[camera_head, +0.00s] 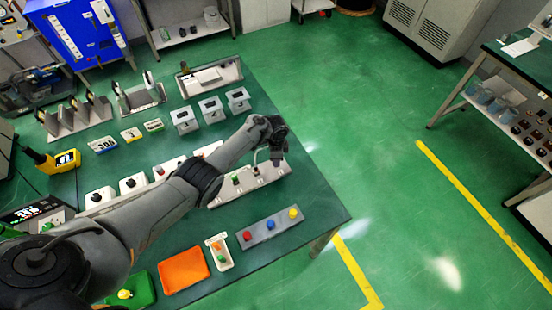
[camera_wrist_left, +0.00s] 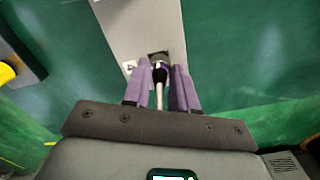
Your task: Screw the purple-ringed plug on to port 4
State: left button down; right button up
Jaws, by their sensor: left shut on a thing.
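My left gripper (camera_head: 277,158) is over the right end of a pale grey panel (camera_head: 262,182) on the green table. In the left wrist view its two fingers (camera_wrist_left: 161,84) are shut on a dark plug (camera_wrist_left: 160,72) with a purplish tint; a pale cable runs back from it. The plug's front end is over or at a dark fitting on the panel (camera_wrist_left: 148,25); I cannot tell whether they touch. The gripper hides most of the plug in the head view. Port numbers are not readable. My right gripper is not in view.
A green-topped piece (camera_head: 236,180) is on the panel left of the gripper. A grey strip with red, blue and yellow buttons (camera_head: 270,228) lies in front. An orange tray (camera_head: 184,270) is at the table's front. Several grey boxes (camera_head: 211,109) stand behind. The table's right edge is close.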

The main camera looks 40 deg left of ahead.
pick_arm(q)
jog(key=m+b, duration=0.1)
jog(key=m, duration=0.4)
jog(key=shift+f+m+b, duration=0.1)
jog(key=shift+m+b, duration=0.2)
jog(key=m+b, duration=0.1)
jog(key=m, duration=0.3)
jog(key=shift+b, duration=0.35)
jog(key=shift+m+b, duration=0.35)
jog(key=shift+m, duration=0.45)
jog(key=c, duration=0.9)
grip_release()
jog(key=shift+r, duration=0.2)
